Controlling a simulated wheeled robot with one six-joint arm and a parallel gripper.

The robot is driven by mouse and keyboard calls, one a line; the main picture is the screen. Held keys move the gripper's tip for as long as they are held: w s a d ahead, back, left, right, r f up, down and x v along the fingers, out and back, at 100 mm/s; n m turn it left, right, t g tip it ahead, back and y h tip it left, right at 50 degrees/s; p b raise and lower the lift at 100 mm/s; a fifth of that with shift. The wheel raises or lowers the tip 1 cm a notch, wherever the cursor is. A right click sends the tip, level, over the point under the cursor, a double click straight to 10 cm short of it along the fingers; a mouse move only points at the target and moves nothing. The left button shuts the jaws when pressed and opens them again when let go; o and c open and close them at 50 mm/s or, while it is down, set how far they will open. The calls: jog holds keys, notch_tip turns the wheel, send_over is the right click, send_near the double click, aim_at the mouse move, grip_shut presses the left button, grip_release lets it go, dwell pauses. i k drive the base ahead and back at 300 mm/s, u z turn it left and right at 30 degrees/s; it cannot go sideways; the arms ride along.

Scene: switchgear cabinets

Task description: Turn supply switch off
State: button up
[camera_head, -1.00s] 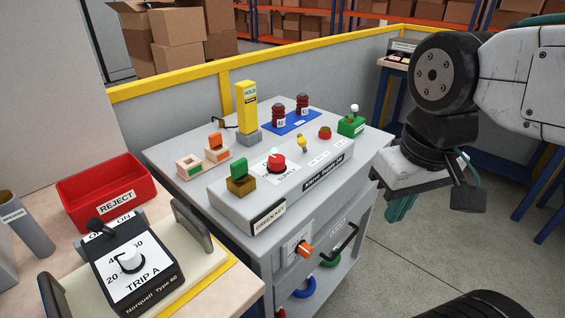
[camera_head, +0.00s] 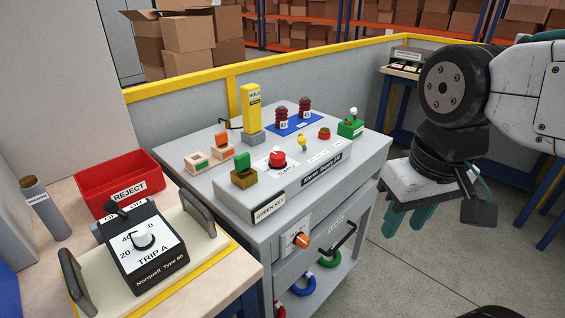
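The supply switch (camera_head: 278,158) is a red knob with a pale top, on a white plate that appears lettered SUPPLY. It sits on the sloped top panel of the grey cabinet (camera_head: 262,234), in the middle of the head view. Its exact turn position is too small to read. My gripper (camera_head: 408,219) hangs at the right, beyond the cabinet's right side and well apart from the switch. Its two teal fingers point down with a gap between them, empty.
A yellow HOLD post (camera_head: 251,108) stands behind. An orange knob (camera_head: 302,241) and a black handle (camera_head: 340,240) stick out in front. A TRIP A breaker (camera_head: 147,245) and red REJECT bin (camera_head: 120,178) are left.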

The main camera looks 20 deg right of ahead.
aim_at(277, 159)
jog(key=k, duration=0.3)
jog(key=z, duration=0.85)
jog(key=i, duration=0.7)
jog(key=u, duration=1.25)
